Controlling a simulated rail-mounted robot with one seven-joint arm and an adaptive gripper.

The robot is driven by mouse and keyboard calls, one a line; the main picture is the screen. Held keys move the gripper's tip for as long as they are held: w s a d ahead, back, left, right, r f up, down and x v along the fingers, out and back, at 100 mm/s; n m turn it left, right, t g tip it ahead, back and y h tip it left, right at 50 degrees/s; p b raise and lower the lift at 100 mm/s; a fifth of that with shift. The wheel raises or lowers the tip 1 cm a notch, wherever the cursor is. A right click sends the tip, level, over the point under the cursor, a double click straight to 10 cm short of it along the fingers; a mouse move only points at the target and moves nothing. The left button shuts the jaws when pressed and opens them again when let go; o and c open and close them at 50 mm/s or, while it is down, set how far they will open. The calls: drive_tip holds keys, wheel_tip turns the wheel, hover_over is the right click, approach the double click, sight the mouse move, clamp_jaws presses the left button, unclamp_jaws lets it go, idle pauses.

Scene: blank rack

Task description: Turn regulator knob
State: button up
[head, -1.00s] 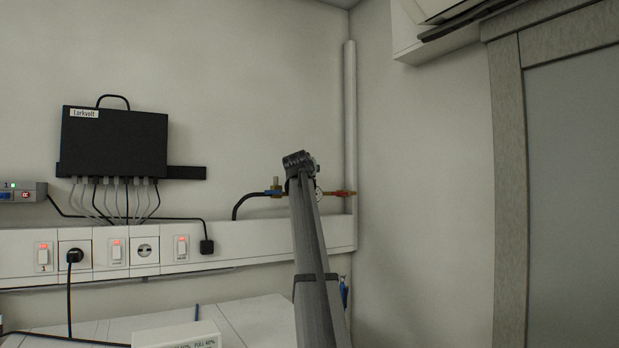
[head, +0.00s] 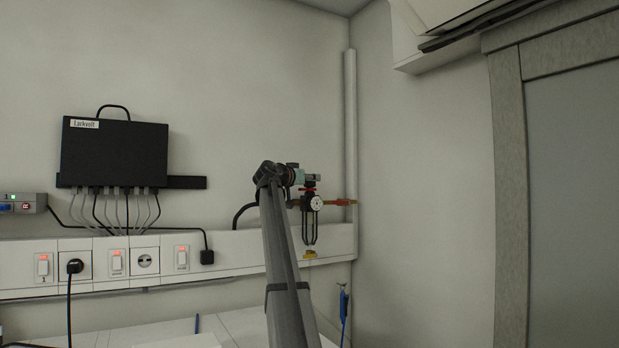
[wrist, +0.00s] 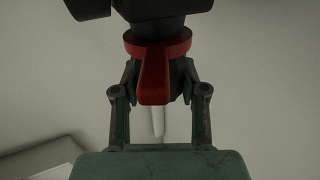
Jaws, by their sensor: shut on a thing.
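The regulator unit hangs on the pipe at the back wall in the head view. It has a round white gauge (head: 317,203), a caged bowl (head: 310,230) and a yellow lower end (head: 310,254). Its red knob (head: 309,188) is on top, just under my gripper (head: 312,179). In the wrist view the red knob (wrist: 156,76) has a collar and a flat tab, below a black body (wrist: 150,12). My gripper (wrist: 160,90) has one finger on each side of the knob, shut on it. The exact finger contact is dark and partly hidden.
A black box (head: 114,155) with cables and a white socket trunking (head: 215,250) are on the left. A blue-handled item (head: 343,302) hangs below.

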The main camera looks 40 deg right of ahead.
drive_tip(key=o, duration=1.2)
drive_tip(key=shift+c, duration=0.2)
drive_tip(key=v, duration=1.2)
